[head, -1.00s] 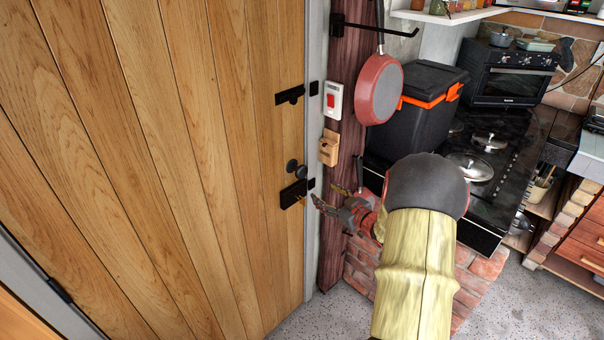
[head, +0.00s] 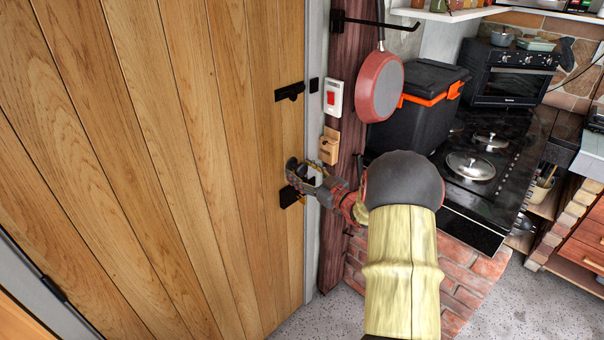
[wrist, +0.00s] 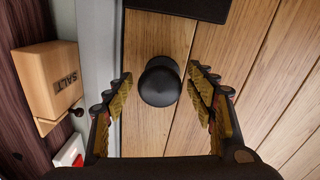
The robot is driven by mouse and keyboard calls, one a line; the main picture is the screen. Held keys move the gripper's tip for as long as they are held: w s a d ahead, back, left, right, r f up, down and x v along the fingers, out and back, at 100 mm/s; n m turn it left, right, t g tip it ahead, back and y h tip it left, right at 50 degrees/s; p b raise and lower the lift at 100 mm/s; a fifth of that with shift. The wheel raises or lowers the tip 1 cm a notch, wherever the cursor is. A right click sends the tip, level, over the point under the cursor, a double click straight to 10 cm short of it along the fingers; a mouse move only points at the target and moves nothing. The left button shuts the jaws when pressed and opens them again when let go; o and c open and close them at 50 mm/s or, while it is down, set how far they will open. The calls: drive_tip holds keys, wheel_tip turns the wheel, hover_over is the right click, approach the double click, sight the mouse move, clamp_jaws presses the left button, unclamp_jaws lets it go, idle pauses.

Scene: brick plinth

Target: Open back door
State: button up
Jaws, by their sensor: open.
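The back door (head: 180,150) is made of wooden planks and stands shut in its frame. Its round black knob (wrist: 160,82) sits between my open fingers in the wrist view, with a gap on both sides. My gripper (head: 305,172) is open at the door's right edge and hides most of the knob in the head view. In the wrist view my gripper (wrist: 162,100) points at the door face. The black lock plate (head: 291,196) is just below the gripper, partly covered. A black latch (head: 290,92) is higher on the door.
A wooden salt box (head: 329,146) and a white switch with a red button (head: 333,98) are on the wall right of the door. A red pan (head: 380,88) hangs near my arm. The stove (head: 490,170) stands at right. Floor is clear at the bottom.

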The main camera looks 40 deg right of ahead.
drive_tip(key=c, duration=0.3)
drive_tip(key=c, duration=1.1)
clamp_jaws()
